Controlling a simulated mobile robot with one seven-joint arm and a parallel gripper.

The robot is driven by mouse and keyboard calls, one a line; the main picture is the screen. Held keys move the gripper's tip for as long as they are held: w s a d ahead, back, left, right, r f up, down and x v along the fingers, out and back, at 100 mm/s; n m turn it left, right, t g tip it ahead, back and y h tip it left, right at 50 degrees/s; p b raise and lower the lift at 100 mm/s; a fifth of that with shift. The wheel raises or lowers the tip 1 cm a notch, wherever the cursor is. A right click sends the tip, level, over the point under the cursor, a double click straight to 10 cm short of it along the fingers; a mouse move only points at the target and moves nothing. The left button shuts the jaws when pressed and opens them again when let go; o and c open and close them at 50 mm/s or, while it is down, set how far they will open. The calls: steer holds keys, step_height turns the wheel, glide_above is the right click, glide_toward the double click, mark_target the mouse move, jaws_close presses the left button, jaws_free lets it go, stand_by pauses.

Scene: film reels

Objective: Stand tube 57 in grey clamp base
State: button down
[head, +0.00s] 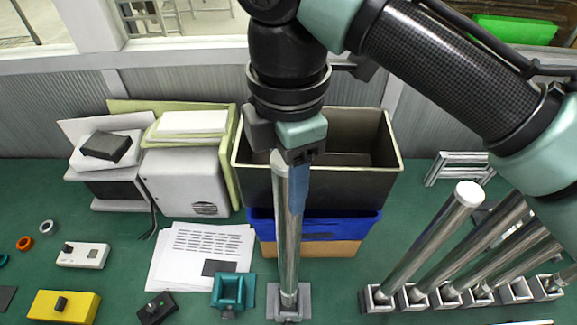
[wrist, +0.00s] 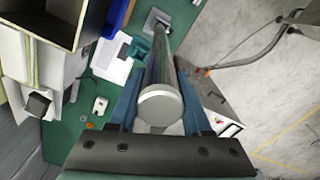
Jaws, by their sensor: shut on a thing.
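A long shiny metal tube (head: 288,235) with a pale end cap stands about upright in the head view; I cannot read a number on it. My gripper (head: 291,182) is shut on its upper part, with blue fingers on it. In the wrist view the tube (wrist: 160,95) runs away from me between the fingers (wrist: 160,88). The tube's lower end is at the grey clamp base (head: 288,315) on the green table and looks to be in it; how deep it sits is hidden. The base also shows at the far end in the wrist view (wrist: 156,19).
A teal clamp base (head: 232,291) stands just left of the grey one. Several leaning tubes (head: 428,240) stand in a row of grey holders at right. A dark bin (head: 318,184) and a blue tray (head: 318,228) are behind. Papers (head: 190,262) and small boxes lie left.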

mark_target(288, 211)
step_height(288, 211, down, 5)
steer(key=b, duration=0.4)
steer(key=shift+b, duration=0.35)
steer(key=shift+p, duration=0.55)
stand_by(0.8)
steer(key=shift+f+b, duration=0.35)
steer(key=shift+f, duration=0.35)
stand_by(0.4)
steer(key=c, duration=0.6)
jaws_free()
steer(key=shift+s, duration=0.1)
step_height(288, 211, up, 11)
steer(key=p, duration=1)
